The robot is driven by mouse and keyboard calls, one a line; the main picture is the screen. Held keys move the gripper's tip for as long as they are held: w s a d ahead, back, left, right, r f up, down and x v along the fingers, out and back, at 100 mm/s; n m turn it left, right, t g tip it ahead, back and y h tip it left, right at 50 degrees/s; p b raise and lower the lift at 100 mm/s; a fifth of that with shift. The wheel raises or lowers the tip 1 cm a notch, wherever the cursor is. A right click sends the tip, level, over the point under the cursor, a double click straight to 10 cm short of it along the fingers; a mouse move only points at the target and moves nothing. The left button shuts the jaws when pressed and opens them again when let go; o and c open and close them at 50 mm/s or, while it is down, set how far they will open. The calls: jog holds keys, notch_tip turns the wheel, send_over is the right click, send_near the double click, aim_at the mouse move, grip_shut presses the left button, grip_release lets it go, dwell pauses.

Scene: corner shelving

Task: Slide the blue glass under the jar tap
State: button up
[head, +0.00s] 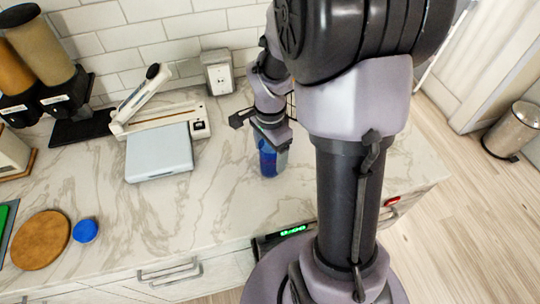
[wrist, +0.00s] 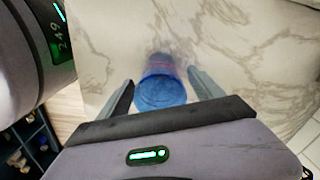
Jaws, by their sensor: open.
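The blue glass (head: 268,163) stands on the marble counter, just below my gripper (head: 264,134) in the head view. In the wrist view the blue glass (wrist: 161,92) lies between the two fingers of my gripper (wrist: 162,77). The fingers are spread, with a gap visible on the right side of the glass; contact on the left is hard to tell.
Two tall dispensers (head: 40,45) stand at the back left. A paper trimmer (head: 160,115) and a pale blue box (head: 159,152) sit left of the glass. A wooden disc (head: 41,240) and a blue lid (head: 86,231) lie at the front left. The counter's front middle is clear.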

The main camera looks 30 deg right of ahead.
jog(key=shift+f, duration=0.3)
